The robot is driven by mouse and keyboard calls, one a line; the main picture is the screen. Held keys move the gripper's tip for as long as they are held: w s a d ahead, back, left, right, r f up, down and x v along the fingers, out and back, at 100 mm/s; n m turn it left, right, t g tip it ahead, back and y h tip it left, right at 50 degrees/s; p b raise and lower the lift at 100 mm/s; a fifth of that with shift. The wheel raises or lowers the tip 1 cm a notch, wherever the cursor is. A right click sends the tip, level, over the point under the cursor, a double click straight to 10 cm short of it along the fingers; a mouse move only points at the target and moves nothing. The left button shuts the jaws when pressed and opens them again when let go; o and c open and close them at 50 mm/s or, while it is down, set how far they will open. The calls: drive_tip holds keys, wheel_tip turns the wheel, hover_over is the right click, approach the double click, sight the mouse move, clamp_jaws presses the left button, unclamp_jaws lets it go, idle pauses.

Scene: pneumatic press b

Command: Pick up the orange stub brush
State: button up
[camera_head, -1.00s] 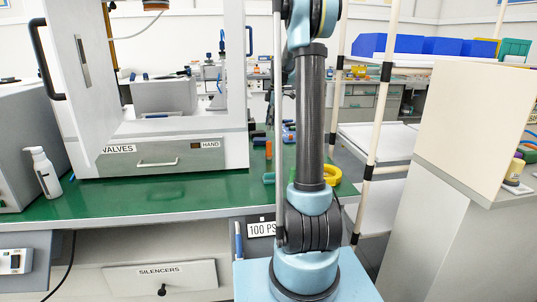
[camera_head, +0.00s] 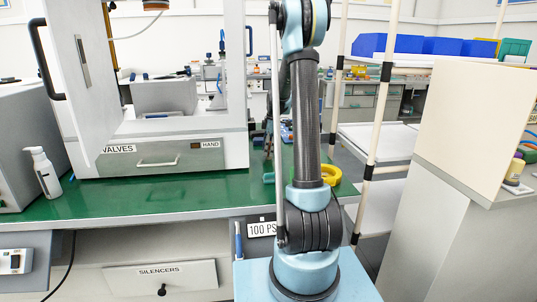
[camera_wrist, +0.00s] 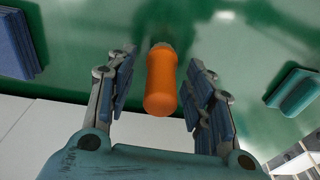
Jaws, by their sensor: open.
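The orange stub brush (camera_wrist: 162,82) is a short orange cylinder, seen in the wrist view over the green bench top (camera_wrist: 100,85). My gripper (camera_wrist: 161,70) is open, with one blue-padded finger on each side of the brush. Gaps show between the brush and both fingers, so the fingers look apart from it. In the head view my gripper is dark and partly behind my arm, and the brush is hidden there.
The white press cabinet (camera_head: 222,157) stands left of my gripper. A yellow ring (camera_head: 331,176) lies to the right, behind my arm. A teal block (camera_wrist: 295,91) lies right of the brush and a ribbed blue block (camera_wrist: 14,44) to its left.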

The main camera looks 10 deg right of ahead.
drive_tip(key=shift+a+f, duration=0.15)
drive_tip(key=shift+f, duration=0.75)
drive_tip(key=c, duration=1.1)
wheel_tip(320, 180, up, 10)
drive_tip(key=o, duration=0.3)
clamp_jaws()
